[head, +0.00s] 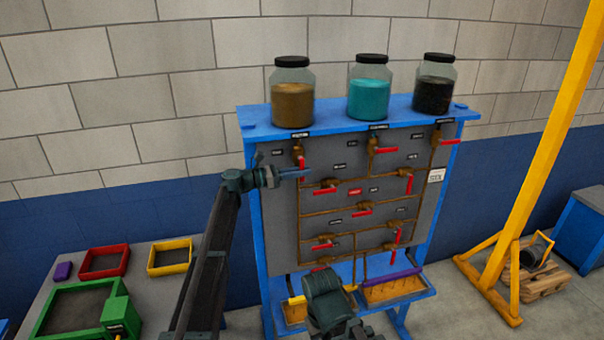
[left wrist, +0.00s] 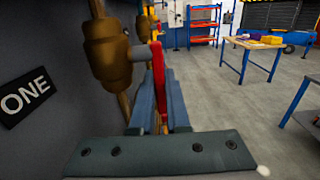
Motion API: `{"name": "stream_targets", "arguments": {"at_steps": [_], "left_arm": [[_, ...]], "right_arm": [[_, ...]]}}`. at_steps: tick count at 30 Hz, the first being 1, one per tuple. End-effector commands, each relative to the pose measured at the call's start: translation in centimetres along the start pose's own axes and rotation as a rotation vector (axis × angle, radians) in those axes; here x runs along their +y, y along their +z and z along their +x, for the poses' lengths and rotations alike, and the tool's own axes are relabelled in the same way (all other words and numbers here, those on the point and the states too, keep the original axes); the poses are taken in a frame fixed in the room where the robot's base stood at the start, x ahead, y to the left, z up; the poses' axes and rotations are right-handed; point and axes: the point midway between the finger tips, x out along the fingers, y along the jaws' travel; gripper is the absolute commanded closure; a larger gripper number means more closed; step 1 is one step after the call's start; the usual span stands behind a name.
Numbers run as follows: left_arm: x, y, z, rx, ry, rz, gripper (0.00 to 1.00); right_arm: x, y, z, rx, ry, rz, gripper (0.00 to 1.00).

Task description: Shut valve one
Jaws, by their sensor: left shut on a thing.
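Valve one is a brass valve (head: 298,149) at the upper left of the grey panel, on a vertical pipe below the brown jar. Its red handle (head: 301,160) hangs down, roughly along the pipe. In the left wrist view the brass body (left wrist: 108,50) stands beside a black label reading ONE (left wrist: 26,102). The red handle (left wrist: 157,75) runs down between my fingers. My left gripper (head: 308,173) is shut on this handle, and its blue fingers (left wrist: 160,110) hide the handle's lower part. My right gripper's fingers are not visible.
Other red-handled valves (head: 328,184) sit close by on the grey panel (head: 280,215). Glass jars (head: 292,95) stand on the blue top shelf. A dark link of my own arm is at the bottom middle. A table with coloured trays (head: 103,262) stands at left.

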Motion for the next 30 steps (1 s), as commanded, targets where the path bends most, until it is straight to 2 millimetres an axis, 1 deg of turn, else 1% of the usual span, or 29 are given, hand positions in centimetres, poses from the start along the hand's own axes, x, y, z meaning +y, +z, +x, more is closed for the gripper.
{"name": "stream_targets", "arguments": {"at_steps": [1, 6, 15, 21, 30], "left_arm": [[0.0, -0.5, 0.1, -0.019, 0.001, 0.0, 1.0], [0.1, -0.8, 0.4, -0.117, 0.0, -0.001, 1.0], [0.1, -0.6, 1.3, -0.343, 0.001, -0.002, 1.0], [0.1, -0.1, 1.6, -0.468, 0.002, -0.002, 1.0], [0.1, 0.4, 2.0, -0.577, 0.002, -0.001, 1.0]], "right_arm": [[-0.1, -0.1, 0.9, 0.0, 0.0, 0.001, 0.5], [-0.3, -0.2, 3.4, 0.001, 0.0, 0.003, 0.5], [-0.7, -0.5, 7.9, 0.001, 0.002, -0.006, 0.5], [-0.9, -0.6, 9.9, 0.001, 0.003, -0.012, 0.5], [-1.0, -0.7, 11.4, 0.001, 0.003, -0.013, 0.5]]}}
